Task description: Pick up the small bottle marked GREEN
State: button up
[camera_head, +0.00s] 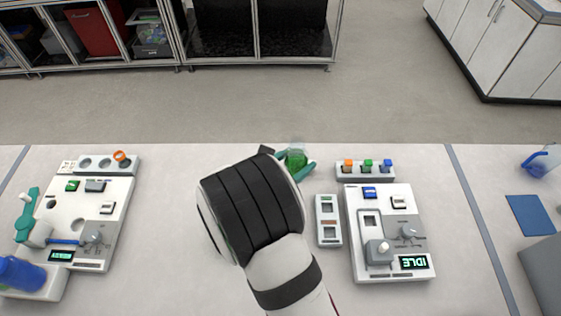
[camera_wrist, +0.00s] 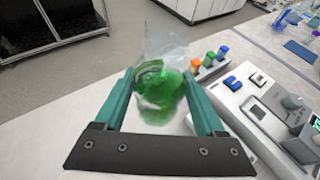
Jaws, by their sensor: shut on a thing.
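My gripper (camera_wrist: 165,112) has its two teal fingers on either side of a clear glass vessel with green contents (camera_wrist: 158,88). It is shut on this vessel, whose form is blurred. In the head view the green vessel (camera_head: 296,158) shows at the fingertips, beyond the black wrist. I can read no marking on it. A small green-topped bottle (camera_head: 368,165) stands in a white rack (camera_head: 342,176) to the right, between an orange-topped bottle (camera_head: 348,166) and a blue-topped bottle (camera_head: 387,165). My gripper is apart from the rack.
A white device with an IDLE display (camera_head: 418,262) stands right of my arm, with a narrow slotted block (camera_head: 328,233) beside it. Another device (camera_head: 110,210) stands at the left. A blue mat (camera_head: 531,215) lies far right.

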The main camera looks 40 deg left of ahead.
jog(key=w+d+r, duration=0.2)
jog(key=d+r, duration=0.1)
jog(key=d, duration=0.2)
jog(key=shift+w+r, duration=0.2)
jog(key=shift+w, duration=0.1)
dwell(1.5)
